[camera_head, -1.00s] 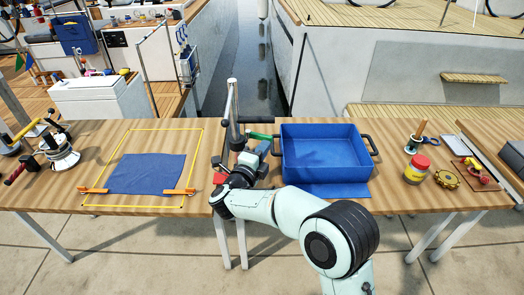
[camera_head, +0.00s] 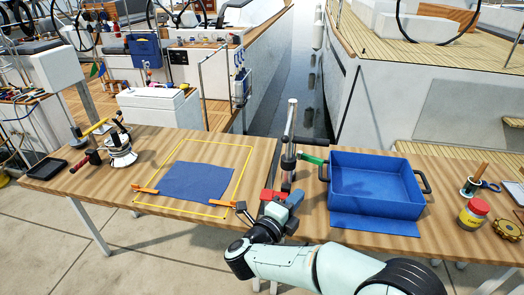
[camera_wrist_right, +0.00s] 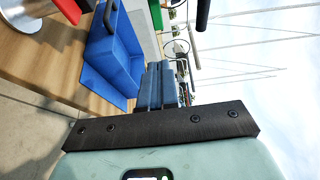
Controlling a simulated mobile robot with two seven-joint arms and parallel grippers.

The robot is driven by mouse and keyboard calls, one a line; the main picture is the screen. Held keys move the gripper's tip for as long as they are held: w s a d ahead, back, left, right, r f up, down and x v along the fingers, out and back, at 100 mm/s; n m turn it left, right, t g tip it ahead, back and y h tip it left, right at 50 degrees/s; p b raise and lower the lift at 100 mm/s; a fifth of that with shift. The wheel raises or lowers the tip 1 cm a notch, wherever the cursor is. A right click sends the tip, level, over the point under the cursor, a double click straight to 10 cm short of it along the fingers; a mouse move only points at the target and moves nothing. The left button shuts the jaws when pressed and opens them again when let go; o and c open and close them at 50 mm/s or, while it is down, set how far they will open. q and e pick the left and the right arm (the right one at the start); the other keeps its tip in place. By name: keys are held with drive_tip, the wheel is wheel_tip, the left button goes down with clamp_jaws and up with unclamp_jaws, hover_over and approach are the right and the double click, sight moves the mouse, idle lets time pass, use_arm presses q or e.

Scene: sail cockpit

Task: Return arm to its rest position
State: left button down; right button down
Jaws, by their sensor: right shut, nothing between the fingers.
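My right arm comes in from the lower right in the head view, and its right gripper (camera_head: 293,199) is over the table's front part, near the metal post. Its bluish fingers lie together in the right wrist view (camera_wrist_right: 158,85), with nothing between them. The fingers are close to a red base (camera_head: 270,195) at the foot of the metal post (camera_head: 289,150); I cannot tell whether they touch it. My left gripper does not show.
A blue bin (camera_head: 372,211) with dark handles stands to the right of the post. A blue cloth (camera_head: 198,182) lies inside a yellow outline on the wooden table (camera_head: 150,150). A winch (camera_head: 121,150) stands at the left. A yellow jar (camera_head: 473,214) stands at the right.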

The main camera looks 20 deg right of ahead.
drive_tip(key=w+a+f+n+t+y+p, duration=0.15)
drive_tip(key=f+n+y, duration=0.25)
drive_tip(key=f+n, duration=0.5)
drive_tip(key=w+a+f+n+y+p, duration=0.15)
drive_tip(key=f+n+y, duration=0.3)
drive_tip(key=f, duration=0.75)
drive_tip(key=s+a+f+n+g+y+p, duration=0.35)
drive_tip(key=s+f, duration=0.35)
drive_tip(key=f, duration=0.4)
drive_tip(key=s+a+f+n+g+y, duration=0.2)
drive_tip(key=s+f+g, duration=0.1)
drive_tip(key=s, duration=0.6)
drive_tip(key=s+a+f+n+g+y+p, duration=0.1)
drive_tip(key=s+a+f+n+g+y, duration=0.1)
drive_tip(key=s, duration=0.7)
drive_tip(key=s+a+f+n+g+y+p, duration=0.1)
drive_tip(key=s+a+f+n+g+y, duration=0.1)
drive_tip(key=s, duration=0.7)
wheel_tip(320, 180, down, 2)
drive_tip(key=shift+s+a+f+n+g+y, duration=0.1)
drive_tip(key=shift+s+a+n+g+y, duration=0.3)
drive_tip(key=shift+a+n+g, duration=0.5)
